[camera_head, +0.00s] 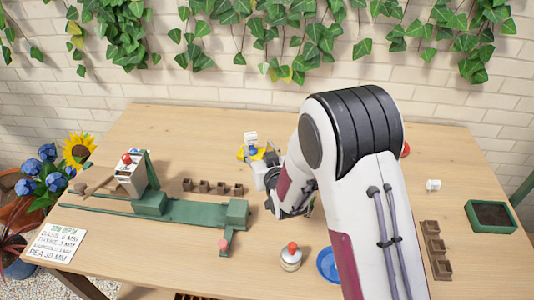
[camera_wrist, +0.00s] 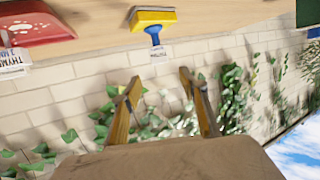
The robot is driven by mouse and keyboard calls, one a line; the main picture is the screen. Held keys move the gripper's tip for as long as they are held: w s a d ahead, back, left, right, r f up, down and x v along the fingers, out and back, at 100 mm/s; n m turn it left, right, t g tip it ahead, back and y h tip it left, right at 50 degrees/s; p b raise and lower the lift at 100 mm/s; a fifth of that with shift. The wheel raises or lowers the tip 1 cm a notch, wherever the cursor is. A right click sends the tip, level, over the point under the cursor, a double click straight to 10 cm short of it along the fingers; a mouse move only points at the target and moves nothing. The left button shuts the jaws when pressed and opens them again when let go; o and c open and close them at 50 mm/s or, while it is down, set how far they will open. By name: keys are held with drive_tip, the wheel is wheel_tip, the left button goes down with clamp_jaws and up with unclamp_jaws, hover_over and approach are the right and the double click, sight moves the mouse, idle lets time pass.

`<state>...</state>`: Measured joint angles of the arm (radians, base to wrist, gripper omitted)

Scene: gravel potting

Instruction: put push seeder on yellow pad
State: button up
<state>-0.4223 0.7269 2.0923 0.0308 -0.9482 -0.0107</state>
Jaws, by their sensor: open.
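The yellow pad (camera_wrist: 152,17) lies on the table, at the top of the wrist view. It also shows in the head view (camera_head: 243,152), partly covered by my gripper. A small blue upright piece (camera_wrist: 154,36) shows at the pad; it looks like the push seeder, but I cannot be sure. It appears to stand on the pad with a white label card (camera_wrist: 159,50) behind it. My gripper (camera_wrist: 160,76) is open and empty, its two fingers spread, apart from the pad and blue piece. In the head view my arm hides much of the gripper.
A red tray (camera_wrist: 38,25) lies beside the pad. A green rail fixture (camera_head: 190,211) fills the table's left. A red-topped jar (camera_head: 291,257) and a blue dish (camera_head: 327,264) stand near the front. A green planter (camera_head: 491,215) is at right. The brick wall backs the table.

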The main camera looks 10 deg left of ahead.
drive_tip(key=shift+d+r, duration=0.1)
drive_tip(key=s+d+r+m+g+h, duration=0.1)
drive_tip(key=s+d+r+g+h, duration=0.1)
drive_tip(key=s+d+r, duration=0.5)
drive_tip(key=s+d+r+m+g+h, duration=0.1)
drive_tip(key=s+d+r+h, duration=0.1)
drive_tip(key=s+d+r, duration=0.5)
drive_tip(key=s+d+r+m+g, duration=0.1)
drive_tip(key=s+d, duration=0.3)
drive_tip(key=s, duration=0.5)
drive_tip(key=s+d+r+g+h, duration=0.1)
drive_tip(key=s+d+g, duration=0.1)
drive_tip(key=s+d, duration=0.3)
drive_tip(key=s+d+r+m+g, duration=0.1)
drive_tip(key=s+d, duration=0.3)
drive_tip(key=s, duration=0.8)
drive_tip(key=shift+s+d+m+g+h, duration=0.2)
drive_tip(key=shift+s+m+g+h, duration=0.1)
drive_tip(key=shift+g+h, duration=0.1)
